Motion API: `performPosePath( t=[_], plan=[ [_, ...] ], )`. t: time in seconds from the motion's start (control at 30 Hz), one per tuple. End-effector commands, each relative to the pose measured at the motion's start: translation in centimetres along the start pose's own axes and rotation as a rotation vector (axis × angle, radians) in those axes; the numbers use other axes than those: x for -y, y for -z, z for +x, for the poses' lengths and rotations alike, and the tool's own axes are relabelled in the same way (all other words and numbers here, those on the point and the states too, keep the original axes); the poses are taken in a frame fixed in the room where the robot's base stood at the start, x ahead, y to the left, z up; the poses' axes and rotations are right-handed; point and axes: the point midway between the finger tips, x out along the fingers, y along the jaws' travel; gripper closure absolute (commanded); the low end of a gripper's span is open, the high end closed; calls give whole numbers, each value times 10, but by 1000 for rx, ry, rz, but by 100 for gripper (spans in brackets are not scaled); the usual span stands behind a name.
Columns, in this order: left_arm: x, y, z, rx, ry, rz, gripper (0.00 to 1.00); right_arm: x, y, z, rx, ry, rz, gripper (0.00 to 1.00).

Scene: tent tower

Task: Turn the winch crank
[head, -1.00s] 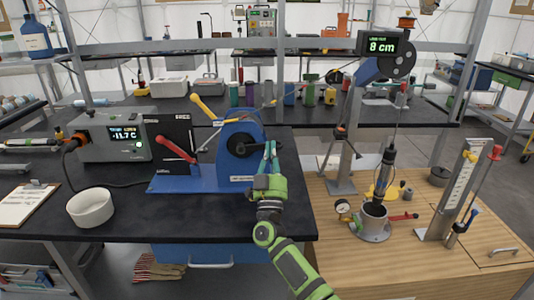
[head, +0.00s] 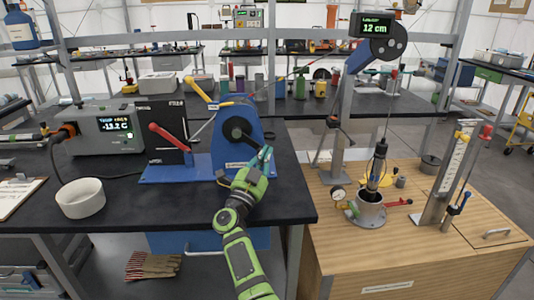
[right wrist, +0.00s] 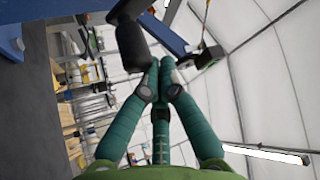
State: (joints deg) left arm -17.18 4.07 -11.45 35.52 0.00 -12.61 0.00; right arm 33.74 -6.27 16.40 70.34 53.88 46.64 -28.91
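The blue winch (head: 253,130) stands on the black bench, with a black round hub (head: 237,129) facing me. My right gripper (head: 265,154) is at the winch's lower right side. In the right wrist view its teal fingertips (right wrist: 160,64) meet, and a black cylindrical grip (right wrist: 131,45), which looks like the crank handle, lies right beside them on the left. I see no grip clearly between the fingers. The rest of the crank is hard to make out in the head view. A display (head: 375,25) reads 12 cm. My left gripper is out of view.
A red lever (head: 168,135) and a yellow lever (head: 200,90) stick out near the winch. A white bowl (head: 80,198) sits at left. A dark cylinder (head: 377,165) hangs on a line over a metal pot (head: 369,209) on the wooden bench.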

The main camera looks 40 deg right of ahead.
Motion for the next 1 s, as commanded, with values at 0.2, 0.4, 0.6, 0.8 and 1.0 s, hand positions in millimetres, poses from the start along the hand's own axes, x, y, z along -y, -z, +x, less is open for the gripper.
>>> performPosePath(
  t=[0.2, 0.4, 0.6, 0.8, 1.0],
  plan=[
    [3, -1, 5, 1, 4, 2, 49, -3, -6, -4, 1, 4, -5, 100],
    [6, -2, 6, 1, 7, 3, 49, -3, -7, -5, 1, 4, -6, 100],
    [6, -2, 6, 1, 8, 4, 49, -3, -7, -5, 1, 5, -6, 100],
    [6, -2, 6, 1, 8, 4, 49, -3, -7, -6, 1, 5, -6, 100],
    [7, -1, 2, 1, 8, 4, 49, 0, -5, -2, 1, 5, -6, 100]
  ],
)
